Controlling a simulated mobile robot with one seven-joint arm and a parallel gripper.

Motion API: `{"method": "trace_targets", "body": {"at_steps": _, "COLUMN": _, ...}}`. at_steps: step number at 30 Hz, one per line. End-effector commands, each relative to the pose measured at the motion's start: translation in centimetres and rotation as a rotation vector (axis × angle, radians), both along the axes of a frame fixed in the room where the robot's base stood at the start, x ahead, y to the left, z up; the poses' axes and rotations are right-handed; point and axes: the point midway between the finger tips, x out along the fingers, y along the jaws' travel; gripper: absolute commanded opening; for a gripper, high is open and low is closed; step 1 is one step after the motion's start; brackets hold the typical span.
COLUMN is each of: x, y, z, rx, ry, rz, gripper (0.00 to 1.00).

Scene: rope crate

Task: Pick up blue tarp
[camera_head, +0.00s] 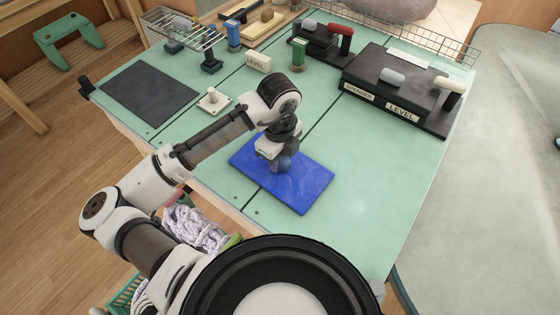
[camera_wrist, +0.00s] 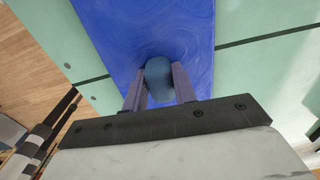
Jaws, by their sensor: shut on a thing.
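The blue tarp (camera_head: 305,189) is a flat, stiff-looking blue rectangle on the green table, near its front edge. In the wrist view the blue tarp (camera_wrist: 195,25) fills the upper middle. My gripper (camera_head: 277,168) points down over the middle of the tarp. In the wrist view my gripper's two fingers (camera_wrist: 158,88) are shut on a rounded blue-grey knob at the tarp. The tarp looks flat; I cannot tell whether it is clear of the tabletop. My arm and gripper hide part of it.
The green table (camera_head: 390,185) has free room right of the tarp. A dark mat (camera_head: 150,93) lies at the left. A black case (camera_head: 400,85) is at the back right.

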Motion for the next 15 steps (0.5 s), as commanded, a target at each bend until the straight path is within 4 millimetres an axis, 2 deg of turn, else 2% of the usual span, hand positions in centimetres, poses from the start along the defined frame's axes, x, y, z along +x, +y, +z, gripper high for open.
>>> {"method": "trace_targets", "body": {"at_steps": 5, "x": 0.0, "y": 0.0, "z": 0.9, "rx": 0.000, "ry": -0.001, "rz": 0.000, "gripper": 0.00}}
{"method": "trace_targets", "body": {"at_steps": 8, "x": 0.1, "y": -0.1, "z": 2.3, "rx": 0.000, "ry": -0.003, "rz": -0.002, "gripper": 0.00}}
{"method": "trace_targets", "body": {"at_steps": 11, "x": 0.1, "y": 0.0, "z": 4.5, "rx": 0.001, "ry": -0.005, "rz": -0.002, "gripper": 0.00}}
{"method": "trace_targets", "body": {"at_steps": 15, "x": 0.1, "y": -0.1, "z": 9.0, "rx": 0.001, "ry": -0.006, "rz": -0.004, "gripper": 0.00}}
